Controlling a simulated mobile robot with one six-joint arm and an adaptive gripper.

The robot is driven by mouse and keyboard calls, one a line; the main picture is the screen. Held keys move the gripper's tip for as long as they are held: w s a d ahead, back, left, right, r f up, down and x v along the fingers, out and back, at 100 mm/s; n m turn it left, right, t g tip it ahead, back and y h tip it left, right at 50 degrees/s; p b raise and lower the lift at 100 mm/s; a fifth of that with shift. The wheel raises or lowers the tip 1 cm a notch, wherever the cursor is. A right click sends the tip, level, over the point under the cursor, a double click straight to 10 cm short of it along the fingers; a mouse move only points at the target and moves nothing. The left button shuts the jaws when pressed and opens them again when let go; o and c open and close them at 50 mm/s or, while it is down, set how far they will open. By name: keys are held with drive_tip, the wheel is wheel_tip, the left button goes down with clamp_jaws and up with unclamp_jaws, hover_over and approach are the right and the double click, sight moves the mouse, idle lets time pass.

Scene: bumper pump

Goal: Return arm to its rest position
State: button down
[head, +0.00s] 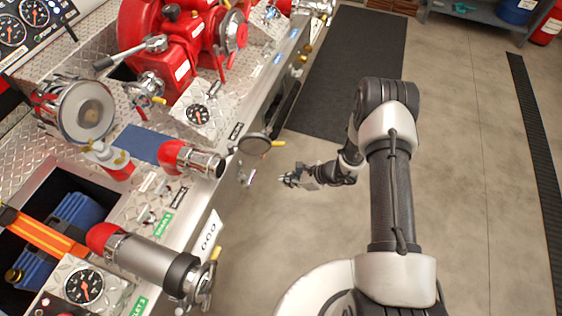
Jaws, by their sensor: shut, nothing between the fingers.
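My gripper (290,181) shows small near the middle of the head view. It is shut and empty, and points left toward the side of the pump panel (214,196). It hangs over the floor, a little below and right of a round grey cap with a yellow lever (255,144). A gap shows between the gripper and the panel. My arm rises from the base at the bottom, with its elbow bent at the upper middle and the forearm folded down to the left.
Red-capped pipe fittings (145,262) stick out of the panel at lower left. A red pump body (180,62) stands at upper left. A black mat (345,70) lies behind the arm.

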drive_tip(key=shift+r, duration=0.15)
wheel_tip(320, 180, up, 22)
drive_tip(key=a+n+g, duration=0.1)
drive_tip(key=a+n, duration=0.1)
drive_tip(key=n, duration=0.6)
drive_tip(key=s+d+r+n+h, duration=0.2)
drive_tip(key=s+r+n, duration=0.5)
drive_tip(key=r, duration=0.7)
drive_tip(key=s+d+r+n+t+h, duration=0.1)
drive_tip(key=s+d+r+n+h, duration=0.1)
drive_tip(key=s, duration=0.4)
drive_tip(key=s+d+r+n+h, duration=0.2)
drive_tip(key=s+d+r, duration=0.3)
drive_tip(key=s, duration=0.1)
drive_tip(key=s+d+r+n+t+h, duration=0.1)
drive_tip(key=s+d+r+n+h, duration=0.1)
drive_tip(key=s, duration=0.5)
drive_tip(key=d+r+n, duration=0.1)
drive_tip(key=d, duration=0.1)
drive_tip(key=shift+d+r+t, duration=0.3)
